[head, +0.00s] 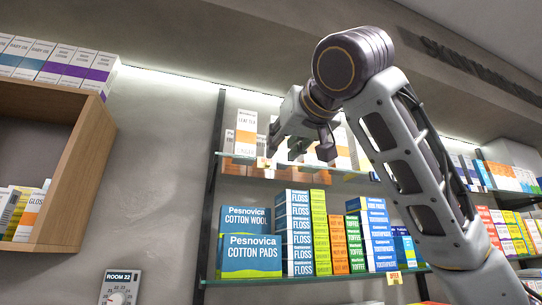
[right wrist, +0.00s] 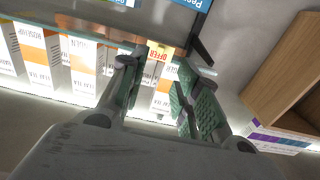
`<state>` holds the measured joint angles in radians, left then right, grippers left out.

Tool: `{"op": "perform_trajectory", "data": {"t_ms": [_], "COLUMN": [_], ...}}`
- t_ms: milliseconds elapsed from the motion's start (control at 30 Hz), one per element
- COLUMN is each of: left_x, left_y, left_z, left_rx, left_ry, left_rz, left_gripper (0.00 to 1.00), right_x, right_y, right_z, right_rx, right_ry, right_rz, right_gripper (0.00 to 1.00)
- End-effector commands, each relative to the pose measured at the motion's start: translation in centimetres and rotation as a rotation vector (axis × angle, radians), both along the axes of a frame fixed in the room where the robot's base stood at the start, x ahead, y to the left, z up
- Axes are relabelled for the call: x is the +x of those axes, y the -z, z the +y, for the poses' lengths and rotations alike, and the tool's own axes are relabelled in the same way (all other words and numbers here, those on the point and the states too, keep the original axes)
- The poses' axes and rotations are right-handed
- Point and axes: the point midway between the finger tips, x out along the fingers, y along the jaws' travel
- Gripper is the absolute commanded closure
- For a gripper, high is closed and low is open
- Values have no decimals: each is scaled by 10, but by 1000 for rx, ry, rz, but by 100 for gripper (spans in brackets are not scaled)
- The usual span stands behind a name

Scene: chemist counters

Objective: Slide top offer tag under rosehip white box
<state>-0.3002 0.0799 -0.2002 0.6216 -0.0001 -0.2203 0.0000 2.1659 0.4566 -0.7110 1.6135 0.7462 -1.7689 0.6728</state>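The top offer tag (head: 262,163) is a small yellow tag at the front edge of the upper shelf. In the right wrist view the offer tag (right wrist: 158,52) shows tilted, between and beyond the fingertips, beside the shelf edge. My right gripper (head: 303,150) is at the upper shelf, in front of the boxes. In the right wrist view its fingers (right wrist: 160,88) are spread apart with nothing held. My left gripper is not in view.
White and orange tea boxes (head: 245,134) stand along the upper shelf, close to my gripper. The lower shelf (head: 285,279) is crowded with cotton, floss and other boxes, with another offer tag (head: 394,278) at its edge. A wooden cabinet (head: 83,180) is at left.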

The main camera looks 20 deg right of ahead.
Motion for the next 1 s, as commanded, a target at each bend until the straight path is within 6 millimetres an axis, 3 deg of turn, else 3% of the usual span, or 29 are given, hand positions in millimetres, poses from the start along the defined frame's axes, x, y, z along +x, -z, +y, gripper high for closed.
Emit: {"op": "perform_trajectory", "data": {"t_ms": [600,1000], "left_x": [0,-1], "left_y": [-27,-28], "left_z": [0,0], "left_rx": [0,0], "left_ry": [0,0], "left_rz": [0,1], "left_gripper": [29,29], "right_x": [74,84], "right_y": [-2,0], "right_z": [2,2], "right_rx": [1,1], "right_ry": [2,1], "right_rz": [2,1], "right_gripper": [68,68]}}
